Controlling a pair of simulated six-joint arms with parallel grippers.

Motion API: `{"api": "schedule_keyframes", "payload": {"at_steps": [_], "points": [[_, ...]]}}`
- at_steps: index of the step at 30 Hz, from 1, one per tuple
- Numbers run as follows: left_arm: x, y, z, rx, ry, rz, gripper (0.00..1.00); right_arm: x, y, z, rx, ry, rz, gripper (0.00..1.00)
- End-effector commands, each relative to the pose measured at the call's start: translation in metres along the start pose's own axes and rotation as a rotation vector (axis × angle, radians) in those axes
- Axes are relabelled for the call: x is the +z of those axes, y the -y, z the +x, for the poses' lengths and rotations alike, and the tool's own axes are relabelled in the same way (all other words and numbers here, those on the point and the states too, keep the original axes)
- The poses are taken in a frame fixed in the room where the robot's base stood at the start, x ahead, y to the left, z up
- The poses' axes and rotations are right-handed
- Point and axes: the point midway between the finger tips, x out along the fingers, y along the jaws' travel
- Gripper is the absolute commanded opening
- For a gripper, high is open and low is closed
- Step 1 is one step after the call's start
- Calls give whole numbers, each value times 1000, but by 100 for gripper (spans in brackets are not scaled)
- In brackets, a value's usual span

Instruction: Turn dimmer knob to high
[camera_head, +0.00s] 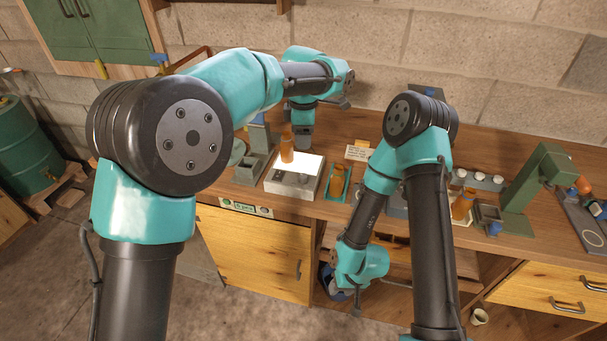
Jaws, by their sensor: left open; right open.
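A light box (290,186) with a brightly glowing top stands on the bench, left of centre. A small amber bottle (287,150) is at the back of its lit top. Small dark details show on the box near its front, but I cannot clearly make out the dimmer knob or its setting. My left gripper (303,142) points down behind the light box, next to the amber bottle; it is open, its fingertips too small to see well. My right gripper (357,296) is open and hangs low in front of the bench edge, away from the light box.
A teal tray (347,195) with amber bottles is right of the light box. A small sign (358,152) stands behind it. A grey stand (250,171) is close on the left. A green press-like device (525,185) stands at the right.

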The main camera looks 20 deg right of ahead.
Motion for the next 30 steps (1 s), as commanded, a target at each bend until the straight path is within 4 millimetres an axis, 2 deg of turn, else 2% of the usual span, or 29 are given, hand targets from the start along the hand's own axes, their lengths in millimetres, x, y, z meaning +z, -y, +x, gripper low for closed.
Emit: {"api": "schedule_keyframes", "payload": {"at_steps": [21, 27, 30], "points": [[-1, 0, 122, -3, -2, 1, 54, 0, 0, 0, 0, 0, 0, 43], [0, 0, 144, -1, 0, 1, 54, 0, 0, 0, 0, 0, 0, 43], [0, 0, 148, -1, 0, 0, 54, 0, 0, 0, 0, 0, 0, 43]]}}
